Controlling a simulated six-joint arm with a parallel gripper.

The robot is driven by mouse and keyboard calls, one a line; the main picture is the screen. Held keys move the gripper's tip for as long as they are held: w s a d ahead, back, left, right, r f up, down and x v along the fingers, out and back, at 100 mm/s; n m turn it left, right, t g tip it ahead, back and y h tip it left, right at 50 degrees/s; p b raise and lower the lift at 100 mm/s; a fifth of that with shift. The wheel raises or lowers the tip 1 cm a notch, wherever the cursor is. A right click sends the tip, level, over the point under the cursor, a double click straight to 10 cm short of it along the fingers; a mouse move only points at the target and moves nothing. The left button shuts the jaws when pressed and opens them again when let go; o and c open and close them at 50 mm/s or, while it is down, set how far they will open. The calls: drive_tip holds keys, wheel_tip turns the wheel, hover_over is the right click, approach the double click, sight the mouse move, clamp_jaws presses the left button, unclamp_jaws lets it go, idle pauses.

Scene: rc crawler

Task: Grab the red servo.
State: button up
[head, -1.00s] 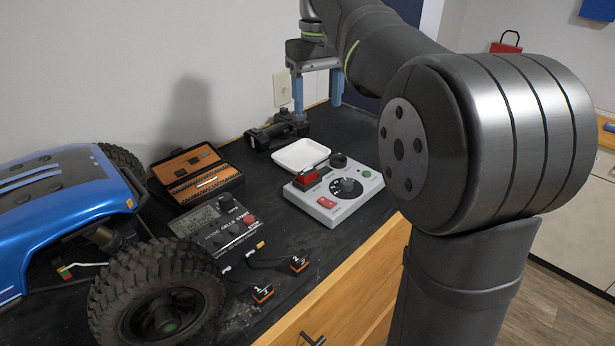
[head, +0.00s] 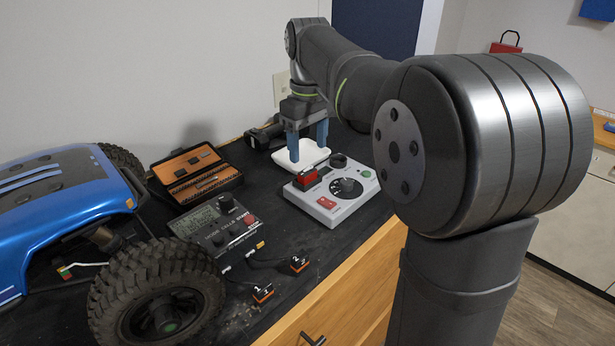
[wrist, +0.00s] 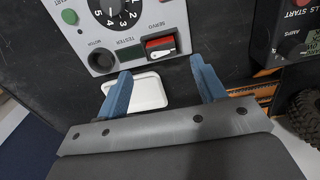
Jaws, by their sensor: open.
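The red servo (head: 306,180) sits at the back left of the grey servo tester (head: 344,212). In the wrist view the red servo (wrist: 160,43) shows a white horn and rests in a dark recess of the tester (wrist: 178,15). My gripper (head: 307,150) is open and empty, with its blue fingers pointing down. It is above the white tray (head: 320,163), behind and above the servo. In the wrist view my gripper (wrist: 160,80) has its fingers wide apart, with the servo just beyond the gap between the tips.
A charger (head: 215,225) with a screen stands left of the tester. An open tool case (head: 198,178) lies behind it. A blue crawler (head: 60,185) fills the left. Two small orange-labelled plugs (head: 262,293) lie in front. The bench's front edge (head: 350,275) is near the tester.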

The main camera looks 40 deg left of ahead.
sight(306, 170)
drive_tip(key=shift+s+a+f, duration=0.1)
drive_tip(key=shift+f, duration=1.35)
drive_tip(key=shift+a+f, duration=0.1)
drive_tip(key=shift+f, duration=1.35)
drive_tip(key=c, duration=1.1)
drive_tip(key=shift+r, duration=0.15)
